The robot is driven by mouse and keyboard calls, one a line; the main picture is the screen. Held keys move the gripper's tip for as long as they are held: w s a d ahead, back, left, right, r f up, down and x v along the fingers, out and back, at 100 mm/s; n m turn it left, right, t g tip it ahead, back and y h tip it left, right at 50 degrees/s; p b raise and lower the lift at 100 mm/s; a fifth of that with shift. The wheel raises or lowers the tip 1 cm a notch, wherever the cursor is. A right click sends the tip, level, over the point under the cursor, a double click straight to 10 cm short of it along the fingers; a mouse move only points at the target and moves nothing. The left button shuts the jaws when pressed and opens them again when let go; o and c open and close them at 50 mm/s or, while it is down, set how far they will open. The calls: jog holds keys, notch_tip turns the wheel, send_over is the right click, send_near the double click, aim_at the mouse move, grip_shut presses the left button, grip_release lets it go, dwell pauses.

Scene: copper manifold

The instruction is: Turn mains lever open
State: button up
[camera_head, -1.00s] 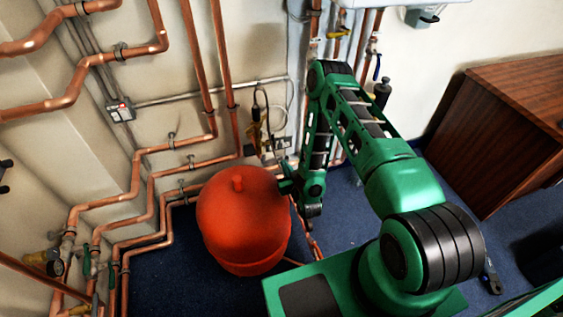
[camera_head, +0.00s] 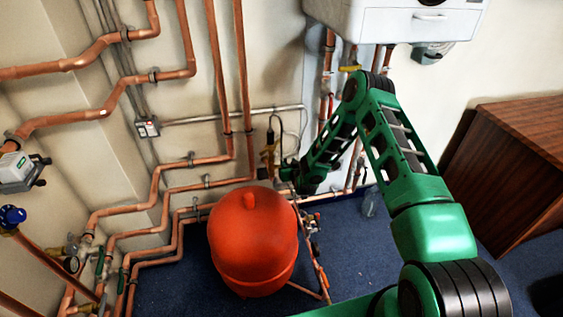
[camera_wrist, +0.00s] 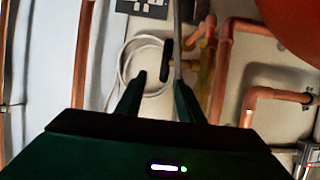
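I cannot tell for sure which fitting is the mains lever. A brass valve (camera_head: 268,155) with a dark upright part (camera_head: 270,136) is on the wall behind the red tank; my gripper (camera_head: 289,172) is just to its right and below. In the wrist view my gripper (camera_wrist: 160,92) is open, its two dark fingers apart with nothing gripped. Beyond the fingertips are the brass valve (camera_wrist: 204,62) and a short dark handle-like piece (camera_wrist: 168,48). A thin grey line passes close to the right finger; contact is unclear.
The red tank (camera_head: 252,240) stands on blue carpet just below my gripper. Copper pipes (camera_head: 243,75) run along the wall to the left and behind. A white boiler (camera_head: 400,22) hangs at upper right. A wooden cabinet (camera_head: 510,165) stands at right. A white cable loop (camera_wrist: 125,65) hangs near the fingers.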

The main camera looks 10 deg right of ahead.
jog(key=x, duration=0.8)
jog(key=shift+a, duration=0.35)
jog(key=shift+f, duration=0.1)
grip_shut()
